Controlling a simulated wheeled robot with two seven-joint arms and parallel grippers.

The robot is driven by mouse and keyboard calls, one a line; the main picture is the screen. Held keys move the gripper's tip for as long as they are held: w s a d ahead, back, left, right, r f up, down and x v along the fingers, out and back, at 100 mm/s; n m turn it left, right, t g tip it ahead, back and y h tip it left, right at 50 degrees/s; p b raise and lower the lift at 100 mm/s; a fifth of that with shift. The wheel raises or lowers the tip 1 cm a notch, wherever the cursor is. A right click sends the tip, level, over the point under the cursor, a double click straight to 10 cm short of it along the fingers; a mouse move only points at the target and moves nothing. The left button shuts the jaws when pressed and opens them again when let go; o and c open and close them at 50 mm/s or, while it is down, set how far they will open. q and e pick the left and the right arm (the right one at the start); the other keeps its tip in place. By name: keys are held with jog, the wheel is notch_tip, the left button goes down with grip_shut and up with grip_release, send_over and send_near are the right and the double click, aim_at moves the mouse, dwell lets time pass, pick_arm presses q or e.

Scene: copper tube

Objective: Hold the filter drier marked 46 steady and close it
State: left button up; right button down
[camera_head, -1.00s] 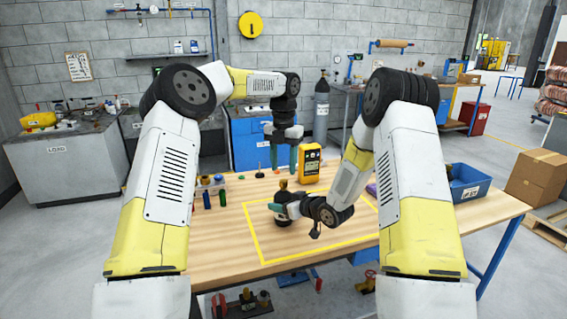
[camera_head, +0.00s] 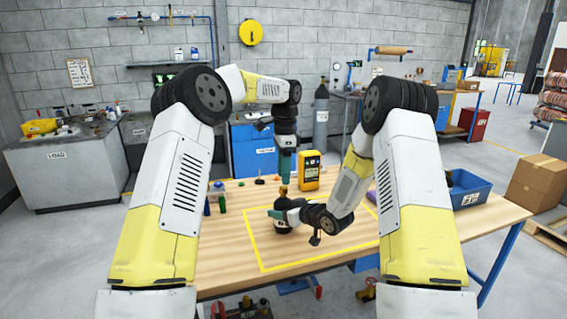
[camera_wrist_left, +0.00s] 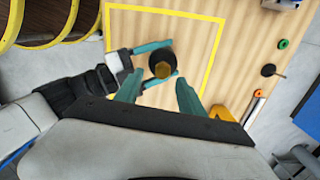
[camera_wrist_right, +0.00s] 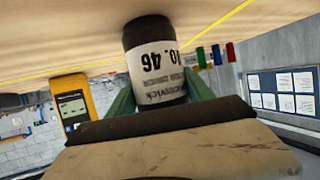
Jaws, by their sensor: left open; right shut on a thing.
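The filter drier marked 46 (camera_wrist_right: 158,68) is a dark cylinder with a white label, which reads "NO. 46" upside down in the right wrist view. It stands on the wooden table inside the yellow outline. From above, in the left wrist view, its brass-coloured top (camera_wrist_left: 162,69) shows inside a dark rim. My right gripper (camera_head: 277,212) comes in from the right, low down, and is shut around the drier's body. My left gripper (camera_head: 285,172) points down above the drier, open and empty. Its two teal fingers (camera_wrist_left: 160,90) are apart, with the drier's top beyond them.
A yellow meter (camera_head: 309,170) stands just behind the drier. A blue bin (camera_head: 468,188) is at the table's right end. The table's front left (camera_head: 222,262) is clear.

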pick_arm(q)
jog(key=n, duration=0.4)
jog(key=shift+r+n, duration=0.1)
jog(key=shift+n, duration=0.3)
jog(key=n, duration=0.6)
jog(key=shift+r+n, duration=0.15)
jog(key=shift+n, duration=0.25)
jog(key=n, duration=0.4)
jog(key=shift+r+n, duration=0.15)
jog(key=shift+n, duration=0.25)
jog(key=n, duration=0.4)
jog(key=shift+r+n, duration=0.15)
jog(key=shift+n, duration=0.15)
jog(key=n, duration=0.4)
jog(key=shift+r+n, duration=0.2)
jog(key=shift+n, duration=0.1)
jog(key=n, duration=0.6)
jog(key=shift+w+r+n, duration=0.1)
jog(key=shift+r+n, duration=0.25)
jog(key=shift+n, duration=0.05)
jog(key=n, duration=0.4)
jog(key=shift+r, duration=0.2)
jog(key=n, duration=0.5)
jog(key=shift+w+r, duration=0.1)
jog(key=shift+r, duration=0.15)
